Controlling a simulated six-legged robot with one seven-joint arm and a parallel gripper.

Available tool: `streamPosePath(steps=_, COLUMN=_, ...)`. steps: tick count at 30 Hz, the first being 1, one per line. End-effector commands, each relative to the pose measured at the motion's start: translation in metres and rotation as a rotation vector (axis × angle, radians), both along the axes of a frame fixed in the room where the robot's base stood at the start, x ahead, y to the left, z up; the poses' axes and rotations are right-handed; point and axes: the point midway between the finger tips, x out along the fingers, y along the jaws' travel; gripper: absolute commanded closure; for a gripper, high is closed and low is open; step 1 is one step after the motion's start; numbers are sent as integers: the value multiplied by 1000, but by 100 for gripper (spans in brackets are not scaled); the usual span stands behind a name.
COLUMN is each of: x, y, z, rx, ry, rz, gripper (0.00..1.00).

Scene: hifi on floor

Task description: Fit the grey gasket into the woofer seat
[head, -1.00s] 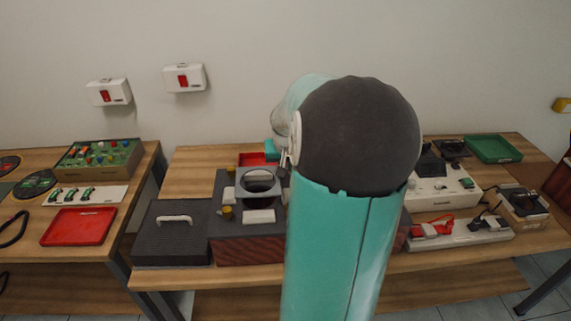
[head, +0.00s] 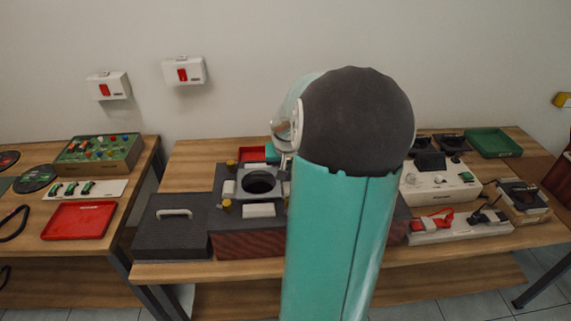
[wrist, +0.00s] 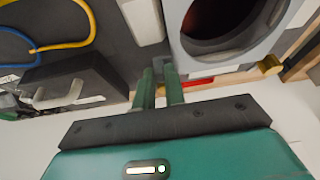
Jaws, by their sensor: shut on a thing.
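The grey gasket (head: 243,191) is a light grey, squarish piece with a round hole. In the head view it lies at the dark round opening of the woofer seat (head: 259,182) on top of the speaker box (head: 250,245). In the wrist view the gasket (wrist: 174,22) surrounds the dark opening (wrist: 215,18). My gripper (wrist: 161,76) has its green fingers close together on the gasket's near edge. The exact grip is partly hidden, and I cannot tell whether the gasket is fully seated. My arm hides the gripper's fingers in the head view.
A white block (head: 259,210) and yellowish knobs (head: 227,205) stand close around the opening. A black case (head: 172,235) with a pale handle is left of the box. A red tray (head: 252,154) lies behind. Blue and yellow cables (wrist: 70,42) show in the wrist view.

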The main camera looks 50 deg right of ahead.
Motion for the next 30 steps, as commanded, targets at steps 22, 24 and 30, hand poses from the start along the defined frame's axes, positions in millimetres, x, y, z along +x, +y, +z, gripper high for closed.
streamPosePath(steps=22, x=0, y=1, z=-23, rx=1, ry=0, rz=1, gripper=100)
streamPosePath(steps=24, x=0, y=1, z=-24, rx=1, ry=0, rz=1, gripper=100)
streamPosePath(steps=30, x=0, y=1, z=-24, rx=1, ry=0, rz=0, gripper=100)
